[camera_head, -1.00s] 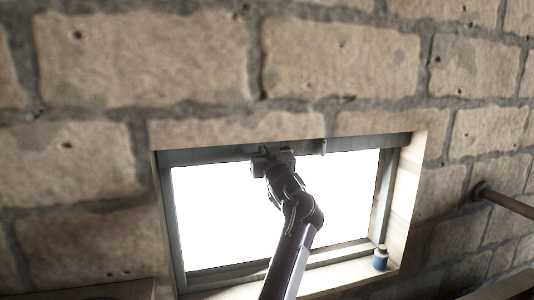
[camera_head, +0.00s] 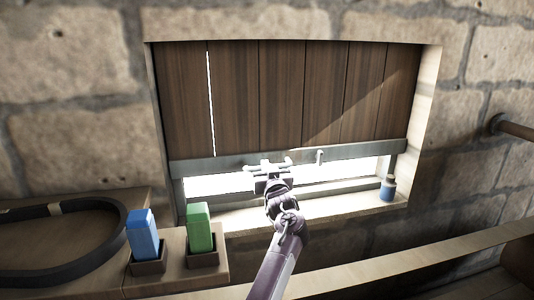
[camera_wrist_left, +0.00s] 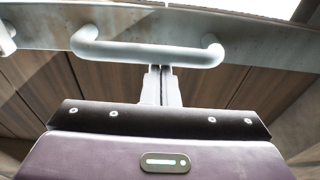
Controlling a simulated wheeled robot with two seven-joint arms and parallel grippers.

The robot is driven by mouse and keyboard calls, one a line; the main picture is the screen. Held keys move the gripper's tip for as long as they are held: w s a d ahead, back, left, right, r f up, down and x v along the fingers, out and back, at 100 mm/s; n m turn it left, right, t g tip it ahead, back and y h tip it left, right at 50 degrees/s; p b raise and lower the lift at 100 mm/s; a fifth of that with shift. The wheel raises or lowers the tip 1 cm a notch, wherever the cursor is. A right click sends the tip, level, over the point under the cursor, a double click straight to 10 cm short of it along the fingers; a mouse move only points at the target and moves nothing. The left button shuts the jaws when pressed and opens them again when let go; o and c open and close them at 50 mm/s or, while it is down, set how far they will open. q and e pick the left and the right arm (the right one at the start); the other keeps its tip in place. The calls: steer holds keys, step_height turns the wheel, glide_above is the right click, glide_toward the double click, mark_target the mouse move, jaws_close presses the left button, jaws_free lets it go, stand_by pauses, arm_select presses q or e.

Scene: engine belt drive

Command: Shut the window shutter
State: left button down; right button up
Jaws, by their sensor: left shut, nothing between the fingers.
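The window shutter (camera_head: 282,95) is made of brown wooden slats with a grey metal bottom rail (camera_head: 220,166). It covers most of the window opening, and a bright strip (camera_head: 340,172) shows below the rail. In the left wrist view the rail carries a pale bar handle (camera_wrist_left: 148,52). My left gripper (camera_head: 268,172) is at the rail in the head view. Its fingers (camera_wrist_left: 160,82) are shut and empty, with their tips right at the handle's bar; I cannot tell whether they touch it. A small catch (camera_head: 320,157) sits on the rail to the right. My right gripper is out of view.
A small blue bottle (camera_head: 388,188) stands on the sill's right end. Blue (camera_head: 142,233) and green (camera_head: 200,228) blocks stand in holders at lower left, near a black belt (camera_head: 100,265). A pipe (camera_head: 513,127) sticks out from the wall at right.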

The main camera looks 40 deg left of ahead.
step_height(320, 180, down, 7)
steer(key=b, duration=0.6)
arm_select(q)
step_height(320, 180, down, 18)
steer(key=b, duration=0.3)
steer(key=shift+a+r, duration=0.15)
steer(key=shift+f, duration=0.2)
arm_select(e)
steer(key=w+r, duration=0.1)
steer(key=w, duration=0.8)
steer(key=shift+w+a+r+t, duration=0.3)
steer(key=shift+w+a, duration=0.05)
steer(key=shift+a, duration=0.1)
arm_select(q)
steer(key=shift+f, duration=0.1)
step_height(320, 180, up, 21)
steer(key=shift+f, duration=0.15)
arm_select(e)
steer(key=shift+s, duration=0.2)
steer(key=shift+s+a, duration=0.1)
